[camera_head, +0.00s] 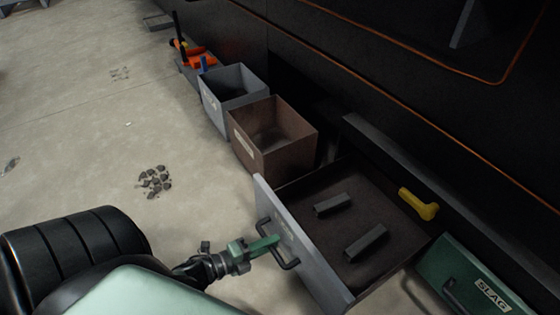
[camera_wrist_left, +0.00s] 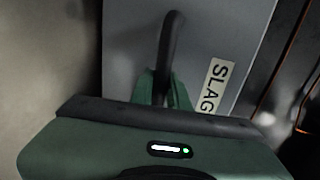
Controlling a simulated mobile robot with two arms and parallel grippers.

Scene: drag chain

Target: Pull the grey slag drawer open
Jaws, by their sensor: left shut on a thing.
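The grey slag drawer (camera_head: 292,252) stands pulled out from the dark machine in the head view. Its light grey front has a dark bar handle (camera_head: 284,258). Its open inside holds two dark bars and a yellow object. My left gripper (camera_head: 268,243) is shut on the handle, with its green fingers around the bar. In the left wrist view the handle (camera_wrist_left: 168,50) runs between the fingertips (camera_wrist_left: 161,92), and the grey front (camera_wrist_left: 235,30) carries a label reading SLAG. My right gripper is not in view.
A green drawer (camera_head: 475,280) with a SLAG label and dark handle is at the lower right. A brown bin (camera_head: 273,137) and a grey bin (camera_head: 231,92) stand beyond the open drawer. Dark lumps (camera_head: 155,181) lie on the otherwise mostly clear floor to the left.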

